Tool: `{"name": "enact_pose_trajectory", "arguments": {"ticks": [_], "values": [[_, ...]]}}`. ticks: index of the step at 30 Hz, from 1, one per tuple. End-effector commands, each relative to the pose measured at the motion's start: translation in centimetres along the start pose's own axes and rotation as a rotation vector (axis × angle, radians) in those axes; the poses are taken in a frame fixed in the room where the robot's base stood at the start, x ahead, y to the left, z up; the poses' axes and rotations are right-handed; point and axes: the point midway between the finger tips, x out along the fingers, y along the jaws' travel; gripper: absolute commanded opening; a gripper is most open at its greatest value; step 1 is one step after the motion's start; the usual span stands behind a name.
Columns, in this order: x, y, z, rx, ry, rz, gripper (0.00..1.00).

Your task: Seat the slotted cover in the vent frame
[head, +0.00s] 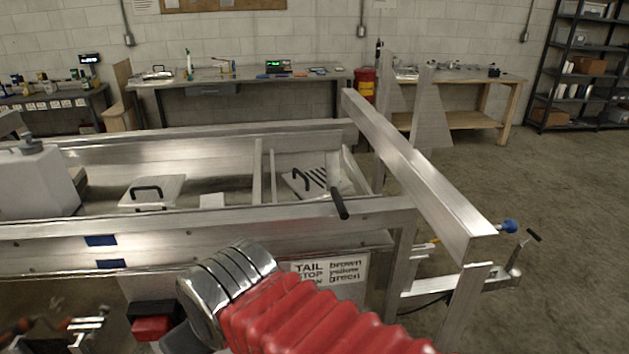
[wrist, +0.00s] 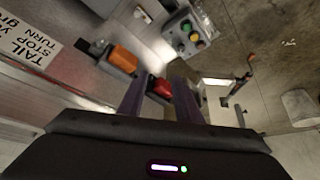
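The slotted cover (head: 314,180) is a pale plate with dark slots and a black handle. In the head view it lies tilted in the right-hand compartment of the trailer bed, behind the near rail. I cannot clearly make out the vent frame; edges around the cover are partly hidden by the rail.
A plain lid with a black handle (head: 152,193) and a white jug (head: 38,180) are in the bed to the left. An aluminium beam (head: 415,170) rises at the right. An orange lamp (wrist: 122,58) and a button box (wrist: 186,34) show in the wrist view.

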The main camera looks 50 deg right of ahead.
Motion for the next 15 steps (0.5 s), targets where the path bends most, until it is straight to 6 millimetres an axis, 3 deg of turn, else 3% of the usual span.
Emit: {"name": "enact_pose_trajectory", "arguments": {"ticks": [8, 12, 15], "values": [[-0.1, 0.2, -0.4, 0.002, 0.0, 0.001, 0.31], [-0.5, 1.0, -1.7, 0.013, 0.0, 0.006, 0.31], [-0.9, 2.8, -3.4, 0.024, 0.0, 0.011, 0.31]]}}
